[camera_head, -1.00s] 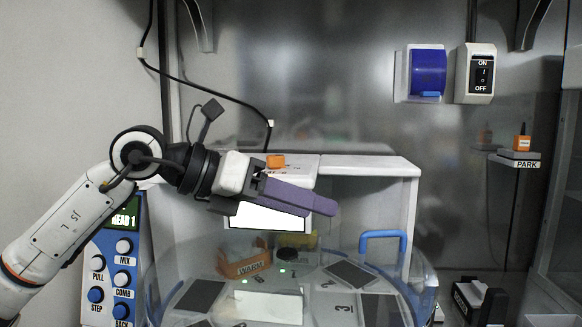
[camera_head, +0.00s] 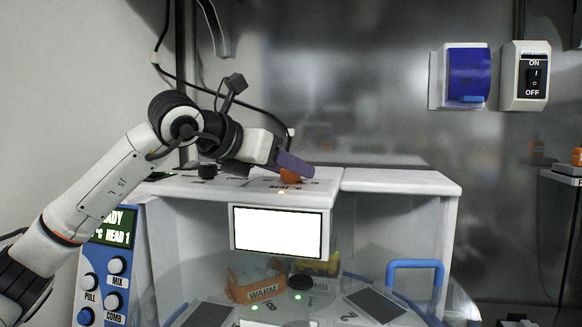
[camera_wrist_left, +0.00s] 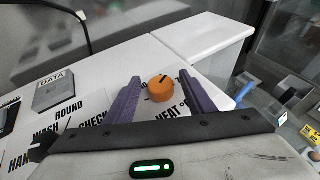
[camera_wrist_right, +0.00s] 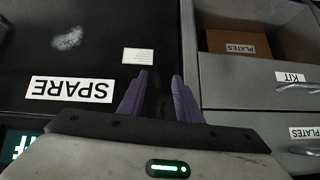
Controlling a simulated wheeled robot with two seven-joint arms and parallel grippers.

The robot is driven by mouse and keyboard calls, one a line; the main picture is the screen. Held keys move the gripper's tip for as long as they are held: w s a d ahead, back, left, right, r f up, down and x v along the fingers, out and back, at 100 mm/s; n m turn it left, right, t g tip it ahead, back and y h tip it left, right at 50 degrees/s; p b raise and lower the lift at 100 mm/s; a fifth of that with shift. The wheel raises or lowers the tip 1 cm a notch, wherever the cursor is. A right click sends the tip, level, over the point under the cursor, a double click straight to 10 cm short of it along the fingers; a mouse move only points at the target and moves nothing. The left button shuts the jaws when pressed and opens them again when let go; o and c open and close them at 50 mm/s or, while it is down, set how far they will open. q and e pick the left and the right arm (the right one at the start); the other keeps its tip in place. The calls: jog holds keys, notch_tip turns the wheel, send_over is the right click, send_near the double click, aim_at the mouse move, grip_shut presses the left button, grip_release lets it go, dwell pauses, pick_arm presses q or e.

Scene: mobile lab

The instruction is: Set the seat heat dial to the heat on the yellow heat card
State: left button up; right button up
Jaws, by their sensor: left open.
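The seat heat dial is an orange round knob (camera_wrist_left: 159,91) with a dark pointer mark, on a white top printed "HEAT". In the left wrist view it appears between the fingertips of my left gripper (camera_wrist_left: 159,77), which is open. I cannot tell whether either finger touches it. In the head view the purple fingers (camera_head: 290,163) partly hide the dial (camera_head: 291,176). A yellow item (camera_head: 319,266) shows inside the machine, partly hidden; I cannot read it or tell if it is the heat card. My right gripper (camera_wrist_right: 160,78) is open and empty above a black surface.
The white machine has a blank lit screen (camera_head: 278,231), an orange "WARM" holder (camera_head: 258,288) and a blue handle (camera_head: 414,266). A grey "DATA" block (camera_wrist_left: 54,90) lies on its top. A "SPARE" label (camera_wrist_right: 72,89) and grey drawers (camera_wrist_right: 255,81) are near my right gripper.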

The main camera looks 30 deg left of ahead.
pick_arm(q)
jog(key=shift+w+d+f, duration=0.1)
jog(key=shift+w+f, duration=0.15)
jog(key=shift+w, duration=0.3)
pick_arm(e)
jog(key=shift+w+r, duration=0.15)
jog(key=shift+w, duration=0.15)
pick_arm(q)
jog(key=c, duration=1)
jog(key=shift+m+g+h+p, duration=0.6)
jog(key=shift+m+h+p, duration=0.5)
jog(key=shift+h, duration=0.2)
jog(key=shift+c, duration=0.3)
jog(key=shift+m+h, duration=0.4)
jog(key=shift+m, duration=0.1)
pick_arm(e)
jog(key=shift+s+d+r, duration=0.2)
jog(key=shift+s+r, duration=0.1)
jog(key=shift+r, duration=0.3)
pick_arm(q)
jog(key=o, duration=1.1)
jog(key=shift+c, duration=0.2)
